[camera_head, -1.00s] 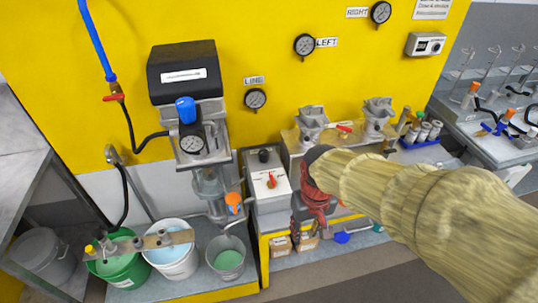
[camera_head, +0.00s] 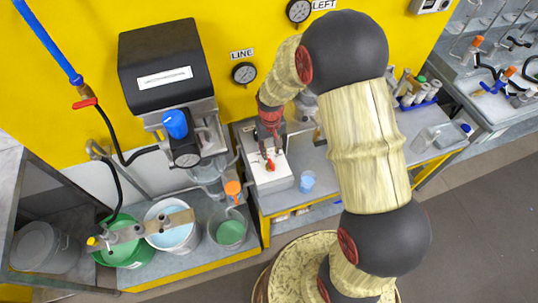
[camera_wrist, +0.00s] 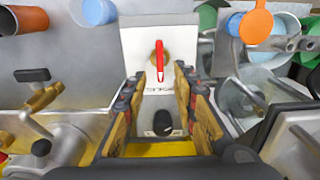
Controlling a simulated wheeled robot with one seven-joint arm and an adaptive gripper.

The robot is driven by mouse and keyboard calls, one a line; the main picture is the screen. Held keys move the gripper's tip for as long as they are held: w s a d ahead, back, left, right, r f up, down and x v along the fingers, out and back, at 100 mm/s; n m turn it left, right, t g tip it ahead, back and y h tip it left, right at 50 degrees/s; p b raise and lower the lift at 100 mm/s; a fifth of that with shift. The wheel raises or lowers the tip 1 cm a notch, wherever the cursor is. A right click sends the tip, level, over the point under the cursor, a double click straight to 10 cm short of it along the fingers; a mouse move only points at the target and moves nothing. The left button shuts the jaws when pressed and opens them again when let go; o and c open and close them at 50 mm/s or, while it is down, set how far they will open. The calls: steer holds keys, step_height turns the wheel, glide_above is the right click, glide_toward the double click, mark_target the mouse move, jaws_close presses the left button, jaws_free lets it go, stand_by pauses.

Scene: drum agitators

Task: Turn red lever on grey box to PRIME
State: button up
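The grey box (camera_head: 281,183) stands on the bench below the yellow wall, with a white top plate. Its red lever (camera_head: 269,165) also shows in the wrist view (camera_wrist: 160,62), on a brass-coloured hub, its handle pointing toward the bottom of that picture. The plate's lettering is too small to read. My gripper (camera_head: 271,148) is over the box, pointing down. In the wrist view its fingers (camera_wrist: 159,80) are open on either side of the lever's line, apart from it.
A pump with a black housing (camera_head: 160,66) and blue knob stands left of the box. A blue cup (camera_head: 307,181) stands close right of the box. A gauge (camera_head: 244,73) hangs on the wall behind.

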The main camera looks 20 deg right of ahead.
mark_target(270, 161)
step_height(270, 161, down, 7)
steer(key=shift+f, duration=0.1)
stand_by(0.3)
steer(key=shift+c, duration=0.7)
jaws_close()
